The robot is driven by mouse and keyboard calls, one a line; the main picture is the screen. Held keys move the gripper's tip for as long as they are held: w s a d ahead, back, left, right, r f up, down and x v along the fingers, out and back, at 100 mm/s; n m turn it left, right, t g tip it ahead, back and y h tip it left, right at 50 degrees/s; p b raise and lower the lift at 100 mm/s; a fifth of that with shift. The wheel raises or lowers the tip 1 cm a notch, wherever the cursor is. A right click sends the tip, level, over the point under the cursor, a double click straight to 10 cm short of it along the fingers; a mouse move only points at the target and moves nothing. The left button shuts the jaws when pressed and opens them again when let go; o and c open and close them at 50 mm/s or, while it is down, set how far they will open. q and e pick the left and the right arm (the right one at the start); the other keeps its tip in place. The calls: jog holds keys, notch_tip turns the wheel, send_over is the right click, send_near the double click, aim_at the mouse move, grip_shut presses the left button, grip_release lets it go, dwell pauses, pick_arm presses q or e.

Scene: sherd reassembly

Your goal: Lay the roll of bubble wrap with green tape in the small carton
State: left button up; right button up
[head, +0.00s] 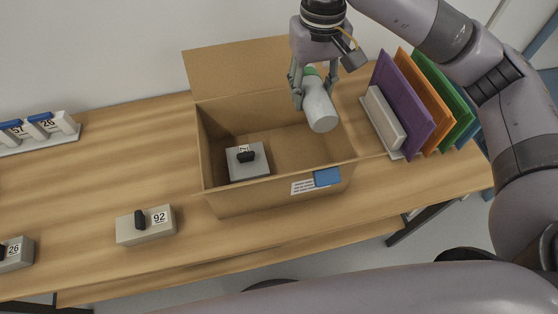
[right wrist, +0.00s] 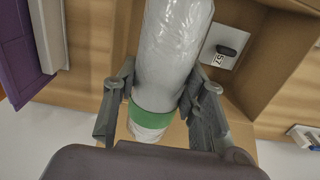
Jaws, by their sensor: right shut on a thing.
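The roll of bubble wrap with green tape (head: 319,108) is whitish, with a green band near one end. My right gripper (head: 313,88) is shut on it, with the fingers on either side near the green tape (right wrist: 154,118). The roll is tilted, over the right part of the small carton (head: 255,203). The carton is open, with its back flap up and a blue and white label on its front. A grey box with a black knob (head: 249,166) lies inside at the left; it also shows in the right wrist view (right wrist: 222,58). My left gripper is not in view.
A grey box numbered 92 (head: 146,226) and another numbered 26 (head: 14,254) lie on the table left of the carton. A rack with purple, orange and green folders (head: 403,103) stands close to the right. A white holder (head: 40,133) is at the far left.

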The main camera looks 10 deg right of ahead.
aim_at(304, 157)
notch_tip(304, 157, down, 19)
jog(key=shift+s+f+p, duration=0.1)
jog(key=shift+s+p, duration=0.05)
jog(key=shift+p, duration=0.25)
jog(key=shift+f, duration=0.15)
jog(key=shift+f, duration=0.1)
jog(key=shift+f+b, duration=0.15)
jog(key=shift+b, duration=0.15)
jog(key=o, duration=1.2)
jog(key=shift+c, duration=0.2)
notch_tip(304, 157, up, 12)
jog(key=shift+r+b, duration=0.25)
jog(key=shift+b, duration=0.1)
jog(key=shift+r, duration=0.1)
